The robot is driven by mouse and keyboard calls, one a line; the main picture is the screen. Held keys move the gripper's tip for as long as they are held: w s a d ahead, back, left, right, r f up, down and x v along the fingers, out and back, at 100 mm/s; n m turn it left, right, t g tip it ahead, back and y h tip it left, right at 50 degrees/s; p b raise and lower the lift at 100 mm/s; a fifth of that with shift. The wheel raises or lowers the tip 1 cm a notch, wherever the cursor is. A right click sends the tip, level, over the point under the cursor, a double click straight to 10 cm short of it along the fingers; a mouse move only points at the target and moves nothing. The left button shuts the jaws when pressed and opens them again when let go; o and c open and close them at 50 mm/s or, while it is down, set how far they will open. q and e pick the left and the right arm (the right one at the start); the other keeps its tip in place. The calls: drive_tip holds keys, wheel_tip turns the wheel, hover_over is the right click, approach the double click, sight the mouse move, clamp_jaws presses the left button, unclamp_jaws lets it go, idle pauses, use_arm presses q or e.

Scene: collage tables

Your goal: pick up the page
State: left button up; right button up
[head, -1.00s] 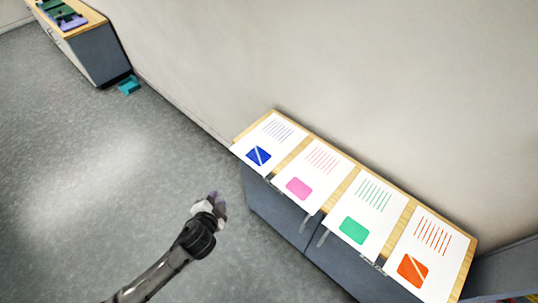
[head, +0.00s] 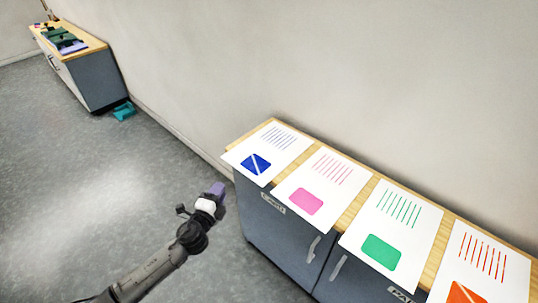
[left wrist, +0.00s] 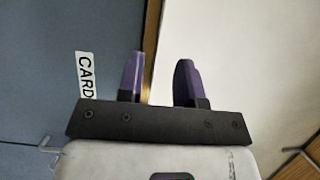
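Several white pages lie in a row on the wooden cabinet top, their front ends jutting past its edge. In the head view they are a blue-marked page (head: 284,143), a pink-marked page (head: 304,178), a green-marked page (head: 375,222) and an orange-marked page (head: 509,284), which the frame cuts off. My left gripper (head: 217,190) is left of the cabinet, apart from the pages. In the left wrist view its purple fingers (left wrist: 160,78) are open, with nothing visibly held. A pale surface (left wrist: 250,70) shows behind them; I cannot tell which page it is, if any. My right gripper is out of view.
The cabinet (head: 258,222) has grey-blue doors with bar handles and labels; a CARD label (left wrist: 86,75) shows in the left wrist view. A wall stands behind it. A second cabinet (head: 95,80) holding dark items is at the far left.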

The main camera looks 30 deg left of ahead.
sight(234, 164)
use_arm(q)
drive_tip(key=w+b, duration=0.1)
drive_tip(key=w, duration=0.3)
drive_tip(key=w+a+b, duration=0.1)
drive_tip(key=w, duration=0.3)
drive_tip(key=w+a+b, duration=0.1)
drive_tip(key=w, duration=0.3)
drive_tip(key=shift+w+a+r, duration=0.15)
drive_tip(key=shift+a+r, duration=0.05)
drive_tip(key=shift+c, duration=0.2)
clamp_jaws()
